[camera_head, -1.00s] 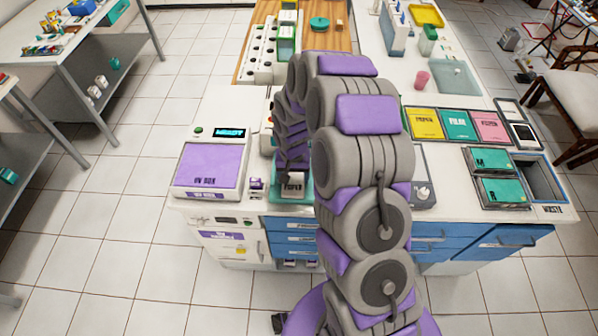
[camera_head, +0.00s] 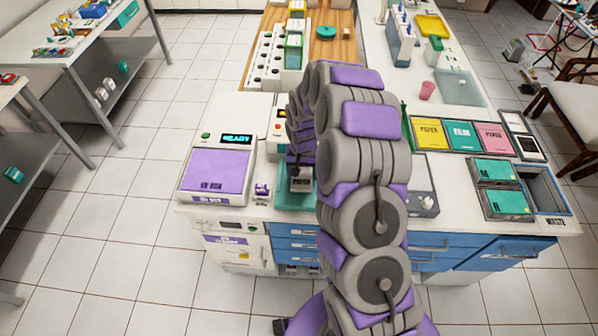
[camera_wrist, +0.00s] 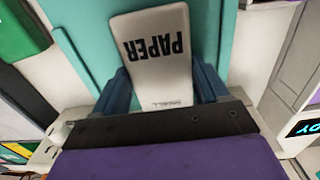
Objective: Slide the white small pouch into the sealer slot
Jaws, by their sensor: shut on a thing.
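A small white pouch marked PAPER (camera_wrist: 158,60) fills the middle of the wrist view, its lettering upside down. My gripper (camera_wrist: 162,88) is shut on it, with a dark blue finger on each side. A teal surface (camera_wrist: 90,42) lies behind the pouch. My arm hides much of the gripper there. A white device with coloured buttons (camera_head: 277,128) stands behind, partly covered by my arm. I cannot make out the sealer slot.
A purple-topped box with a READY display (camera_head: 217,170) stands left of the pad. Yellow, teal and pink bins (camera_head: 461,135), teal boxes (camera_head: 500,187) and an open waste bin (camera_head: 543,190) are at right.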

